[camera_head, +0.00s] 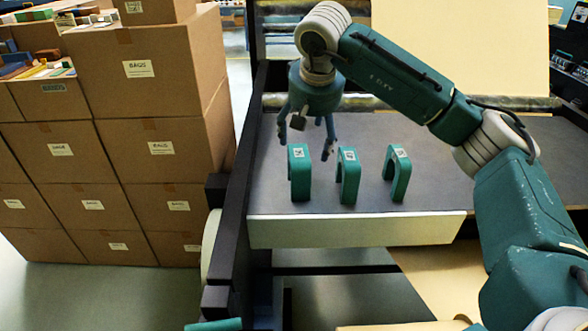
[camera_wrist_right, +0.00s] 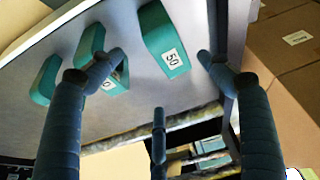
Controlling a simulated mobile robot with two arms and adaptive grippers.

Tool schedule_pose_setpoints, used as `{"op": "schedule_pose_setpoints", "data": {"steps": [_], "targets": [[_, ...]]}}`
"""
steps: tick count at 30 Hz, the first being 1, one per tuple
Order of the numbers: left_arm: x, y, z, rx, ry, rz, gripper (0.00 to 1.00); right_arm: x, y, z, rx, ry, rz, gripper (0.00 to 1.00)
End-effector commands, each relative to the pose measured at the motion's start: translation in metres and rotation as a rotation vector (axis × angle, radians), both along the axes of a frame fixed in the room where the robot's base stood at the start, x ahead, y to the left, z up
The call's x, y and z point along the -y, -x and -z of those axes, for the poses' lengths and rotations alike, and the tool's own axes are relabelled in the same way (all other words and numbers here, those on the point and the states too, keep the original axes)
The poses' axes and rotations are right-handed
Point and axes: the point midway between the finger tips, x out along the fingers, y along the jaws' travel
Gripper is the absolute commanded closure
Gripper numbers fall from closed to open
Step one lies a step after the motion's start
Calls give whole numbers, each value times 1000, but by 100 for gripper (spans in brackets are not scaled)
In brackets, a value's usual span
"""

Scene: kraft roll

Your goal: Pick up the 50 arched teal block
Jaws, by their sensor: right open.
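Three arched teal blocks stand in a row on the grey table. The left block in the head view (camera_head: 299,178) appears to be the one labelled 50 in the wrist view (camera_wrist_right: 160,28). The middle block (camera_head: 347,182) shows a partly hidden label in the wrist view, behind a finger. The right block (camera_head: 397,178) has a label too small to read. My right gripper (camera_head: 306,144) is open and empty, just behind and above the left block. In the wrist view its fingers (camera_wrist_right: 158,72) spread to either side of the 50 block.
Stacked cardboard boxes (camera_head: 160,155) stand left of the table, beyond a dark frame (camera_head: 236,200). A pale front edge (camera_head: 355,230) bounds the grey table (camera_head: 440,190). The tabletop right of the blocks is clear, with my right arm above it.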

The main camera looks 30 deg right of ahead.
Motion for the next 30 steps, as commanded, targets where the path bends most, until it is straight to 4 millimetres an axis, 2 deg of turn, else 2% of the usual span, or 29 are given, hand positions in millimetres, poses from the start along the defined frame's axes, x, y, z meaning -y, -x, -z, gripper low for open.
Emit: {"op": "schedule_pose_setpoints", "data": {"steps": [3, 7, 11, 18, 27, 28, 30], "targets": [[11, -2, -4, 3, 12, -2, 100, 2, -7, 16, -2, -3, 1, 22], [17, -5, -6, 7, 20, 1, 100, 3, -11, 25, 0, -5, 0, 22], [16, -6, -13, 9, 18, 1, 100, 3, -16, 35, -3, -6, 0, 22], [10, -6, -24, 10, 12, 2, 100, 5, -32, 66, -3, -7, 1, 22], [8, -6, -24, 8, 9, 0, 100, 6, -34, 73, 0, -7, 0, 22], [7, -5, -24, 8, 9, 0, 100, 6, -34, 73, 0, -7, 0, 24], [7, -5, -24, 7, 9, 0, 100, 5, -34, 73, 0, -7, 0, 38]]}}
